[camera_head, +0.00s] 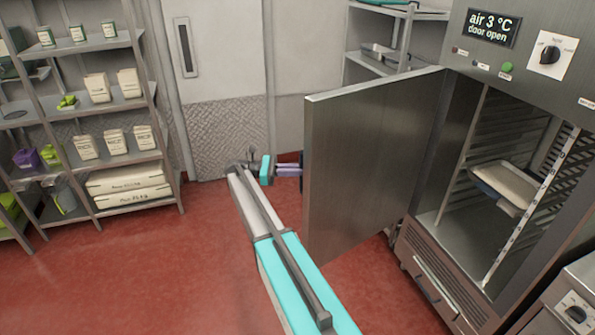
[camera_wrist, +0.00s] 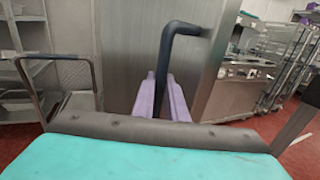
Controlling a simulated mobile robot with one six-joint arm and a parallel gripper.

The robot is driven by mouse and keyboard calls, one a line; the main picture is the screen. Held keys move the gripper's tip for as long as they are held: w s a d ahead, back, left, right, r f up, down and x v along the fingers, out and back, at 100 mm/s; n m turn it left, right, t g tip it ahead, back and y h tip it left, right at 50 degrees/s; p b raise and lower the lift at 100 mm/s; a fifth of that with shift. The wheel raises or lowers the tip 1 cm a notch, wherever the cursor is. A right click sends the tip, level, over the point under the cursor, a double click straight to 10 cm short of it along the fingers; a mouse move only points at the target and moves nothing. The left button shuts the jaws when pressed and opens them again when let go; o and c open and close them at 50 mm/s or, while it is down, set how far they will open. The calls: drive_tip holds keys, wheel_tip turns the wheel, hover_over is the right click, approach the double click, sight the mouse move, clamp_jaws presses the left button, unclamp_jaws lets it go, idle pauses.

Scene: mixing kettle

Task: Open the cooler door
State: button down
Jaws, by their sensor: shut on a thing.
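The cooler door (camera_head: 365,150) is a flat steel panel and stands swung wide open, with the cooler's inside (camera_head: 500,190) in plain view. The cooler's display (camera_head: 487,25) reads "air 3 °C door open". In the wrist view the door (camera_wrist: 135,50) fills the middle, with its dark bent handle (camera_wrist: 168,55) in front of it. My gripper's purple fingers (camera_wrist: 164,97) are shut on the lower part of this handle. In the head view my gripper (camera_head: 288,170) is at the door's outer side, by its free edge; the door partly hides it and the handle.
A tray (camera_head: 505,185) sits on a rack inside the cooler. A shelf rack (camera_head: 100,105) with boxes and bags stands at the left. A closed wall door (camera_head: 215,75) is behind. Red floor (camera_head: 150,270) is clear at the front left.

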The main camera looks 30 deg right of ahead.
drive_tip(key=shift+d+r, duration=0.1)
drive_tip(key=shift+d, duration=0.25)
